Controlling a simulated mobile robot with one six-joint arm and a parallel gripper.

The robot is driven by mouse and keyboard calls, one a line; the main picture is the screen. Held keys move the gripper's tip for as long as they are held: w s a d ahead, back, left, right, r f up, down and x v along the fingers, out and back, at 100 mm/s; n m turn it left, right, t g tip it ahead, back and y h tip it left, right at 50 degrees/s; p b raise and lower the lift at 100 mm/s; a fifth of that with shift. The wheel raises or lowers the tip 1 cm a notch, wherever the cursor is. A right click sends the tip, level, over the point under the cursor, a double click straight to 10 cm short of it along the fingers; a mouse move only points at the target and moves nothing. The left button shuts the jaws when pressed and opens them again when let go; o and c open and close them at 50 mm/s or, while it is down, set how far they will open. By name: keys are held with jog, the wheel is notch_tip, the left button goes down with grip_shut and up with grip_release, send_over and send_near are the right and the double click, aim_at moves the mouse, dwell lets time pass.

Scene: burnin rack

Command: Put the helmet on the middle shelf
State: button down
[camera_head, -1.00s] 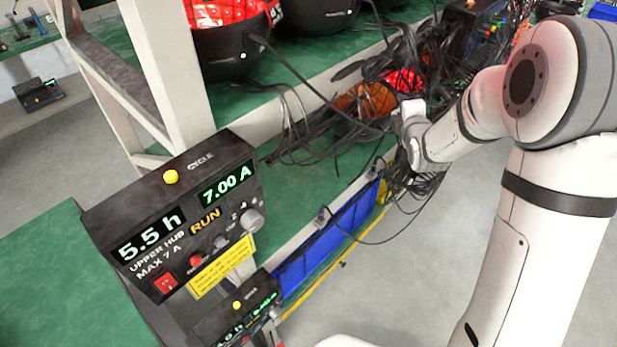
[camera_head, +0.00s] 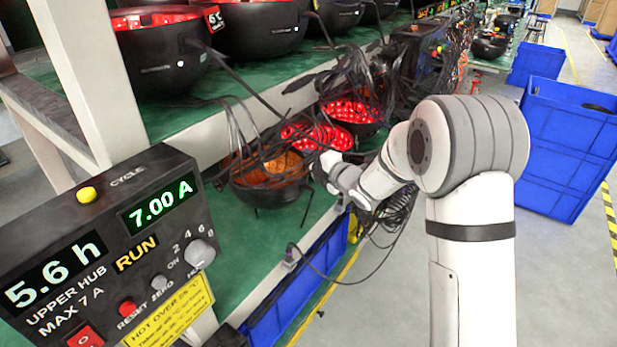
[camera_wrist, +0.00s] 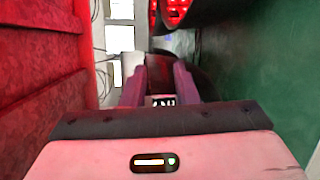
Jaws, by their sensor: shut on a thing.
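A dark helmet with an unlit orange-brown inside (camera_head: 268,192) is at the near part of the middle shelf (camera_head: 240,262), open side up. My gripper (camera_head: 326,166) is at its right side and is shut on its rim. Black cables hang over the helmet and hide part of it. I cannot tell whether its underside touches the shelf. In the wrist view my gripper (camera_wrist: 160,82) shows its two fingers closed around a dark edge, with a small white label between them.
Red-lit helmets (camera_head: 330,136) stand farther back on the middle shelf, and others (camera_head: 160,55) on the upper shelf. A control box (camera_head: 110,245) is in the left foreground. A rack post (camera_head: 75,60) stands at left. Blue bins (camera_head: 570,150) stand on the floor at right.

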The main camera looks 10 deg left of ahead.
jog(key=shift+f, duration=2)
jog(key=c, duration=1.1)
grip_release()
jog(key=shift+s+d, duration=0.1)
